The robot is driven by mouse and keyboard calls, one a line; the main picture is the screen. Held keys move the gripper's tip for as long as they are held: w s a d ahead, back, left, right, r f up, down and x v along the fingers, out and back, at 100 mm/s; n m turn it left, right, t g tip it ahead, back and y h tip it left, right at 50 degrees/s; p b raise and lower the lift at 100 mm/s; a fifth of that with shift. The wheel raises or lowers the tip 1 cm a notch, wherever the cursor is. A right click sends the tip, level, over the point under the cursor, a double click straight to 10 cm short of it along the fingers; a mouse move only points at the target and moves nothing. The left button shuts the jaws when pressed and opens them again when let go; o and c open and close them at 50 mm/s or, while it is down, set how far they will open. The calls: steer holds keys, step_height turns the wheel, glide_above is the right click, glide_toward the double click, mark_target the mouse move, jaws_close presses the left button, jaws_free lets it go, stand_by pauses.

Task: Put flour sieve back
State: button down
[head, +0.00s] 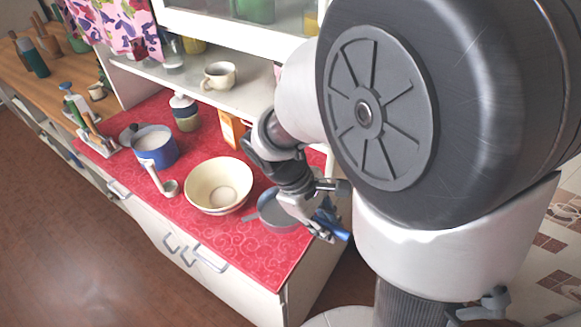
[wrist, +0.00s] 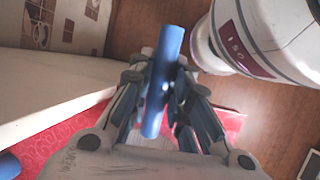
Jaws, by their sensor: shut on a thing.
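A grey round shallow thing with a small lug on its left, seemingly the flour sieve (head: 274,209), shows at the right end of the red counter, beside the cream bowl. My gripper (head: 322,218) is just right of it, over the counter's right edge. In the wrist view my gripper (wrist: 163,88) is shut on a blue rod-like handle (wrist: 170,48), which lies between the fingers. The join between handle and grey bowl is hidden behind my gripper. I cannot tell whether the sieve touches the counter.
The cream bowl (head: 218,185), a ladle (head: 165,185), a blue pot (head: 155,146) and a lidded jar (head: 185,112) stand on the red counter (head: 235,247). A shelf with a mug (head: 219,76) overhangs the back. Bare red cloth lies along the front.

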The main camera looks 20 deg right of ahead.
steer(key=shift+w+f+b, duration=0.1)
steer(key=shift+f+b, duration=0.9)
steer(key=shift+f, duration=1.45)
steer(key=c, duration=1.5)
jaws_free()
steer(key=p+v, duration=0.5)
steer(key=v, duration=0.7)
steer(key=shift+s+a+r+m+t+y, duration=0.4)
steer(key=shift+s+r+m+t+y, duration=0.35)
steer(key=shift+s+r+m+t, duration=0.65)
steer(key=shift+s+a+r+m+t+y, duration=0.4)
steer(key=shift+s+r+m+t+y, duration=0.45)
steer(key=shift+s+r, duration=0.9)
steer(key=shift+s+a+r+m+t+y, duration=0.35)
steer(key=shift+s+r+m+t+y, duration=0.25)
steer(key=shift+s+r+m+t, duration=0.75)
steer(key=shift+s, duration=0.35)
